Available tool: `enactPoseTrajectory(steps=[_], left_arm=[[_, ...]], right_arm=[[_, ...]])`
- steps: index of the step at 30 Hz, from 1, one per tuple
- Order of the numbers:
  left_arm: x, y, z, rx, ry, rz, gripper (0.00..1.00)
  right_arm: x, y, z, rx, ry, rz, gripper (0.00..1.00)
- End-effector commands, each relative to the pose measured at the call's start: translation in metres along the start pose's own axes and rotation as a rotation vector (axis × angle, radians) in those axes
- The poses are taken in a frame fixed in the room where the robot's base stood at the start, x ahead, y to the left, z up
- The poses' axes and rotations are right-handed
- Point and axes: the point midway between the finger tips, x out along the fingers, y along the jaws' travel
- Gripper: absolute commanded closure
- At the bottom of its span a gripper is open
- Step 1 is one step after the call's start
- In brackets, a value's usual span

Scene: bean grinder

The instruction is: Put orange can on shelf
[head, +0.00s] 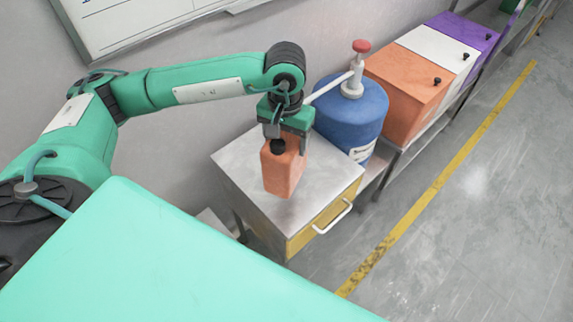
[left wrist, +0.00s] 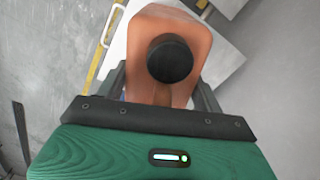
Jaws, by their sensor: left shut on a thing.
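The orange can (head: 282,174) is a boxy canister with a dark round cap, upright over the metal top of a small cabinet (head: 238,158). My left gripper (head: 286,137) points down from above and is shut on the can near its cap. In the left wrist view the can (left wrist: 165,22) and its black cap (left wrist: 170,58) fill the space between the fingers (left wrist: 160,98). I cannot tell whether the can's base touches the cabinet top. My right gripper is not in view.
A blue drum (head: 352,112) with a red-topped pump stands right behind the cabinet. Orange, white and purple bins (head: 405,85) line the wall on a low rack. The cabinet has a yellow drawer (head: 322,222) with a white handle. Grey floor with a yellow line (head: 440,183) lies open at right.

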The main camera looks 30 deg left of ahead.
Motion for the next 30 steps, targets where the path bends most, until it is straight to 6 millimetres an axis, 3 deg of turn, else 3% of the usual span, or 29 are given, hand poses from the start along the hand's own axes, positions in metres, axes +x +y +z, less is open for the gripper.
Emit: enactPoseTrajectory(steps=[6, 9, 16, 24, 30], left_arm=[[0.045, 0.000, 0.000, -0.001, -0.002, 0.001, 0.94], [0.058, 0.000, 0.000, 0.000, 0.000, 0.001, 0.94], [0.073, 0.001, 0.000, 0.000, 0.000, 0.001, 0.94], [0.106, 0.001, -0.001, 0.000, 0.001, 0.002, 0.94], [0.108, 0.001, -0.001, 0.000, 0.002, 0.002, 0.94]], right_arm=[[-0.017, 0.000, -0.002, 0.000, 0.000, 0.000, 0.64], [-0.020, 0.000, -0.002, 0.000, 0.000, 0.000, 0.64], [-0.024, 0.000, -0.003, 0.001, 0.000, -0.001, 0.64], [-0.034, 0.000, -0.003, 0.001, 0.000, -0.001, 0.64], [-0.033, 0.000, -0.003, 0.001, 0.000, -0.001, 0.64]])
